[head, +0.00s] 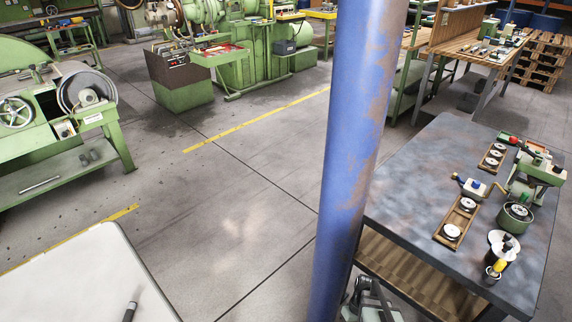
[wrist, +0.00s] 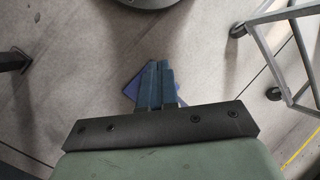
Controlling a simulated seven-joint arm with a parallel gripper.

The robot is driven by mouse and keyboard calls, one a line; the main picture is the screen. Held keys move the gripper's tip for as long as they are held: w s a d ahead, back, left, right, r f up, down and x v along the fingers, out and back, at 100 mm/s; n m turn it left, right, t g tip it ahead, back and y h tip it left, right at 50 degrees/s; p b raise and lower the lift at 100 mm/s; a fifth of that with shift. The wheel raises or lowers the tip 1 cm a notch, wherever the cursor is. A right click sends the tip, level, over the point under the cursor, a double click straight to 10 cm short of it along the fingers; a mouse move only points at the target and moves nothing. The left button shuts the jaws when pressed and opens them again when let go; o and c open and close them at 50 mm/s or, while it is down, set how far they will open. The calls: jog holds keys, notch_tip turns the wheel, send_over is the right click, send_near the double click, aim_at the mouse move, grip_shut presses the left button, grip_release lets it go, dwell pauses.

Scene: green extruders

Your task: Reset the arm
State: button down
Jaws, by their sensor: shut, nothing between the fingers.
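My gripper (wrist: 157,66) shows in the wrist view, pointing down over bare floor. Its two blue fingers are together with nothing between them. The dark mounting bar and green housing behind the fingers fill the lower part of that view. A small blue-purple patch shows behind the fingers; I cannot tell what it is. In the head view I cannot clearly make out my gripper; a grey-green mechanical part shows at the bottom edge, partly cut off.
A worn blue post (head: 345,150) crosses the head view. Right of it stands a dark-topped table (head: 400,190) with wooden trays and green devices. Green machines (head: 60,115) stand at left and back. Open floor (head: 230,210) lies between. A wheeled metal frame (wrist: 265,50) stands right in the wrist view.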

jog(key=s+a+f+m+g+h, duration=0.1)
jog(key=s+a+f, duration=0.1)
jog(key=s, duration=0.7)
jog(key=s+a+f+m+g+h, duration=0.1)
jog(key=s+a, duration=0.1)
jog(key=s, duration=0.7)
jog(key=shift+a+f+m+h, duration=0.3)
jog(key=shift+f, duration=0.1)
jog(key=c, duration=1.8)
grip_release()
